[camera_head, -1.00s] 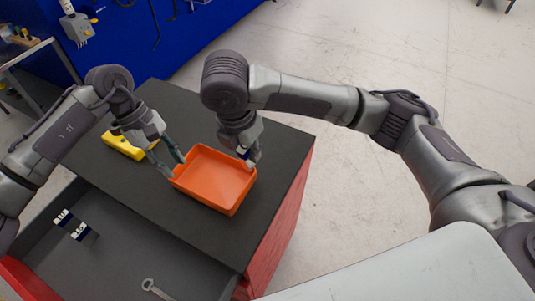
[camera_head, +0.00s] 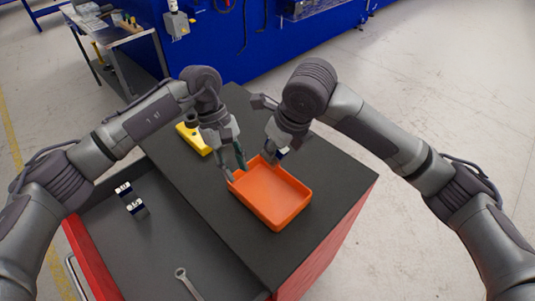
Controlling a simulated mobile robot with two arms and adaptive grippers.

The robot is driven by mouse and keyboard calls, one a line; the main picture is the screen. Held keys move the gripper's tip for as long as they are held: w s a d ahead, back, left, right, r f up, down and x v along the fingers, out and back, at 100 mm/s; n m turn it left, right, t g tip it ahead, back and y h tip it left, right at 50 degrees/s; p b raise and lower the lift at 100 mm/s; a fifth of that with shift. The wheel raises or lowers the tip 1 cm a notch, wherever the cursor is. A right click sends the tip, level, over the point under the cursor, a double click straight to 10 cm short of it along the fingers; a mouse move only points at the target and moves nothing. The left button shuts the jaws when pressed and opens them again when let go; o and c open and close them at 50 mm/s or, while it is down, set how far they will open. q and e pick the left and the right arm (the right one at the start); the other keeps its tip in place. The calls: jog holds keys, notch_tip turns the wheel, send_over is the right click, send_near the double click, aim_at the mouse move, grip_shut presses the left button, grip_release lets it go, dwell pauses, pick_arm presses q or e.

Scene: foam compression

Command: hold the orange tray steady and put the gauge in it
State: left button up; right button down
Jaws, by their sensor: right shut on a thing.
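The orange tray (camera_head: 287,217) lies flat on the dark cabinet top. My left gripper (camera_head: 239,169) is at the tray's left corner, with its two fingers apart near the rim. I cannot tell whether they touch it. My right gripper (camera_head: 279,157) points down at the tray's far edge. It is shut on a small blue and white thing (camera_head: 283,153), probably the gauge, which is mostly hidden by the fingers. The tray's visible floor is empty.
A yellow object (camera_head: 192,139) lies behind my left gripper. The cabinet top (camera_head: 335,180) is clear right of the tray.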

aim_at(249, 201)
pick_arm(q)
jog(key=x, duration=1.1)
jog(key=shift+s+d+f, duration=0.1)
jog(key=shift+f, duration=0.2)
jog(key=shift+c, duration=0.3)
grip_shut()
